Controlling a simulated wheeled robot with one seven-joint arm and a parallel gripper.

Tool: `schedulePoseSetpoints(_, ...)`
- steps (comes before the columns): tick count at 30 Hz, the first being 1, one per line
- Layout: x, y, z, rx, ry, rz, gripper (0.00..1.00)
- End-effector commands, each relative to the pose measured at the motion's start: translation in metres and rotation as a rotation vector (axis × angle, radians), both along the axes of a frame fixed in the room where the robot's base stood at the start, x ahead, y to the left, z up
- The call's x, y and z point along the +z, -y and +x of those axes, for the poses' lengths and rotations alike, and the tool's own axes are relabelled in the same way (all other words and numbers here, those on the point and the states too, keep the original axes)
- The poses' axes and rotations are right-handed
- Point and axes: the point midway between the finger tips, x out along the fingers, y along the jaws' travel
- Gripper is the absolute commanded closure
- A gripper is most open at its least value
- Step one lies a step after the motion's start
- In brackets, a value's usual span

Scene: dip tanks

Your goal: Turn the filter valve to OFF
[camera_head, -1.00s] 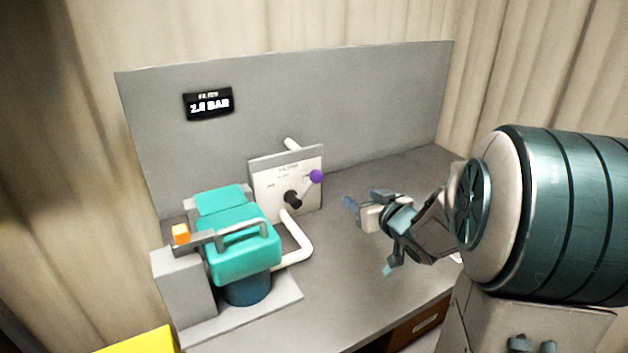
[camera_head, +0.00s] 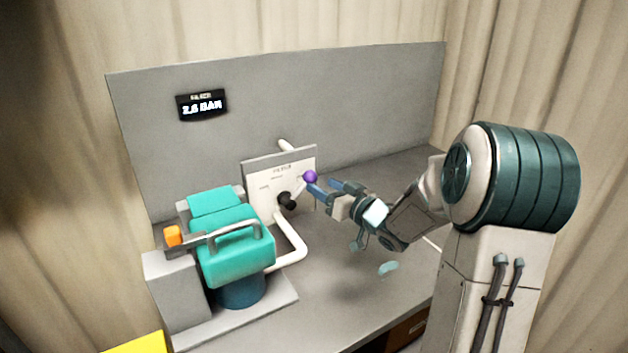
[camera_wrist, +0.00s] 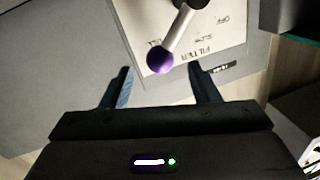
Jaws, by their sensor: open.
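The filter valve is a lever with a purple ball knob (camera_head: 310,177) on a dark hub (camera_head: 287,201), in front of a white label plate (camera_head: 262,190). The lever points up and to the right in the head view. In the wrist view the purple knob (camera_wrist: 159,60) hangs on a pale rod (camera_wrist: 178,30), and the plate (camera_wrist: 215,45) reads FILTER and OFF, upside down. My gripper (camera_head: 324,187) is open just right of the knob. In the wrist view its two fingers (camera_wrist: 160,88) stand to either side below the knob, which lies just beyond the tips, roughly centred.
A small display (camera_head: 202,105) on the grey back panel (camera_head: 360,100) seems to read 2.6 BAR.

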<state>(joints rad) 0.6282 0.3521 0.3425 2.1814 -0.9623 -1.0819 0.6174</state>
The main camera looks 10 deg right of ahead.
Motion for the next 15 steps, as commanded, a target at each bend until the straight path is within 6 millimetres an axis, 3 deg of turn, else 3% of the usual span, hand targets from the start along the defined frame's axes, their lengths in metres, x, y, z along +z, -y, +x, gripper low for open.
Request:
schedulePoseSetpoints(6, 0.000, -0.017, 0.030, 0.001, 0.000, 0.001, 0.45)
schedulePoseSetpoints(15, 0.000, -0.023, 0.041, -0.001, 0.000, 0.000, 0.45)
